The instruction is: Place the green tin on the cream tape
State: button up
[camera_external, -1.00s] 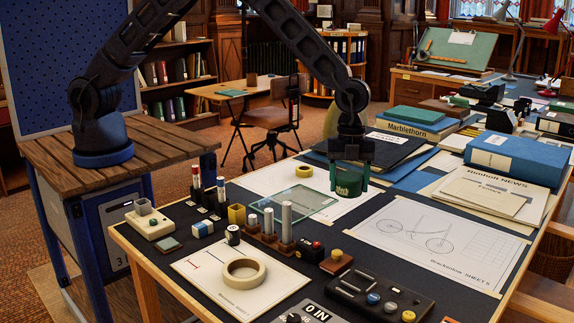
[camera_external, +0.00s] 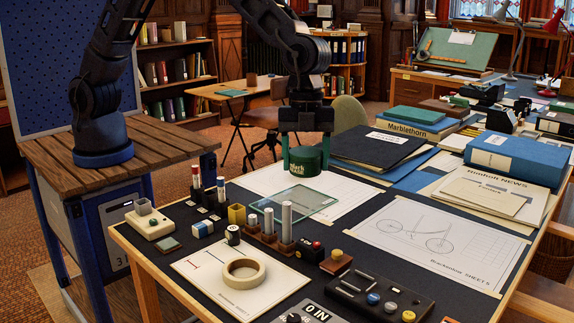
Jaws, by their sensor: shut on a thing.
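The green tin (camera_external: 305,161) is a short round tin with pale lettering on its side. My gripper (camera_external: 305,152) is shut on it, one finger on each side, and holds it upright above the back part of the desk, over or behind the glass sheet. The cream tape (camera_external: 244,285) is a thick ring lying flat on a white sheet at the front left of the desk. Its top is bare, and its open hole shows the paper. The tin is behind and to the right of the tape, well apart from it.
Several upright posts (camera_external: 286,222) and small blocks stand between the tin and the tape. A glass sheet (camera_external: 308,203) lies behind them. A black control panel (camera_external: 378,296) is right of the tape. Dark folders (camera_external: 375,147) and books are stacked at the back right.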

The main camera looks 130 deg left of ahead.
jog(key=r, duration=0.1)
send_over(243, 269)
jog(key=shift+n, duration=0.3)
notch_tip(243, 269, down, 20)
jog(key=shift+s+a+r, duration=0.1)
jog(key=shift+a+r, duration=0.05)
jog(key=o, duration=1)
jog(key=shift+o, duration=0.2)
